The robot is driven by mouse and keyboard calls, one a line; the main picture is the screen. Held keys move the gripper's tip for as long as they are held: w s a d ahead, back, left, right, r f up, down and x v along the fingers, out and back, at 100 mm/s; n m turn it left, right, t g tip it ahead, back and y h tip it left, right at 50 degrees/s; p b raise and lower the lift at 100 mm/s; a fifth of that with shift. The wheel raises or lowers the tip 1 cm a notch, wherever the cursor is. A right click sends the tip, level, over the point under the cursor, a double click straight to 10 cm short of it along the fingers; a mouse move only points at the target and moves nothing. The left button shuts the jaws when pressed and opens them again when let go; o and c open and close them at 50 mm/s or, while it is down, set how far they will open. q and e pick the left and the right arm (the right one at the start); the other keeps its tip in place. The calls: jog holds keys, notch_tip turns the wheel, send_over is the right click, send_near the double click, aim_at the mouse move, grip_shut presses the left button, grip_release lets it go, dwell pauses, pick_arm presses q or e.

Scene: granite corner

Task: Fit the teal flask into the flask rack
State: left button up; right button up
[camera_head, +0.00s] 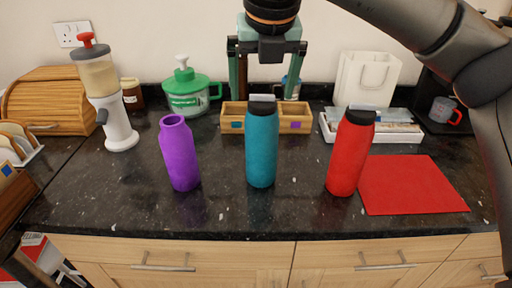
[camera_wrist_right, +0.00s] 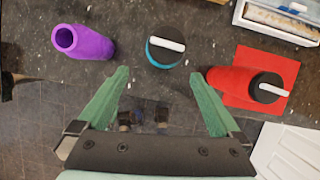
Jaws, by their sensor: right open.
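The teal flask (camera_head: 262,148) stands upright on the dark counter, with a black lid and pale handle. In the right wrist view the teal flask (camera_wrist_right: 164,48) shows from above, just beyond the fingertips. The wooden flask rack (camera_head: 310,119) stands behind it, with purple and teal patches on its front; the flask hides its middle. My right gripper (camera_head: 266,88) is open and empty, pointing down, above the flask in the picture. Its spread green fingers (camera_wrist_right: 158,74) touch nothing. My left gripper is not in view.
An open purple flask (camera_head: 180,155) stands left and a red flask (camera_head: 349,155) right, beside a red mat (camera_head: 415,184). A green-lidded pot (camera_head: 188,91), a dispenser (camera_head: 106,95) and a white tray (camera_head: 405,133) stand farther back. The counter's front strip is clear.

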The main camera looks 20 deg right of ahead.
aim_at(262, 123)
jog(key=x, duration=0.8)
jog(key=d+p+x, duration=0.1)
jog(key=x, duration=0.3)
jog(key=shift+w+r, duration=0.15)
jog(key=shift+w, duration=0.1)
jog(key=shift+r, duration=0.15)
grip_shut()
dwell(0.3)
